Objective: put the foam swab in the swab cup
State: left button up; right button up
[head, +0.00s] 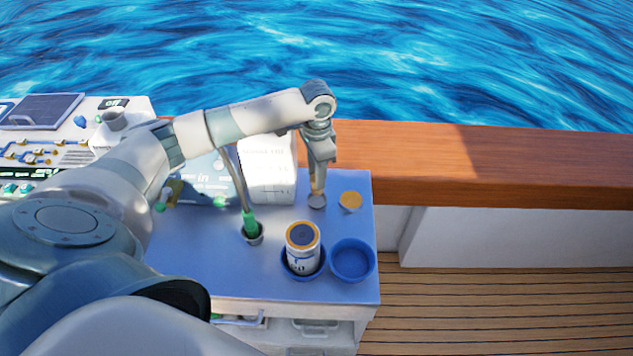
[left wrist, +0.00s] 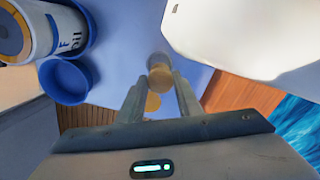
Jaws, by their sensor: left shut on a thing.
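My left gripper (head: 318,186) points straight down over the right part of the blue bench top. It also shows in the left wrist view (left wrist: 160,82), shut on a small tan round piece (left wrist: 160,76), which I take for the foam swab. Directly below it in the head view is a small grey round piece (head: 317,202); I cannot tell whether this is the swab's end or a cup around it. My right gripper is not in view.
A small orange-topped round piece (head: 350,201) stands just right of the gripper. In front are an oil can (head: 303,246) in a blue holder and an empty blue dish (head: 352,261). A white container (head: 267,172) stands behind left. A wooden rail (head: 480,165) runs behind.

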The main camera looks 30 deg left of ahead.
pick_arm(q)
jog(key=shift+f, duration=0.1)
notch_tip(320, 180, down, 3)
jog(key=shift+r+p, duration=0.2)
jog(key=shift+p, duration=0.6)
jog(key=shift+f, duration=0.6)
jog(key=shift+f, duration=0.1)
jog(key=o, duration=0.9)
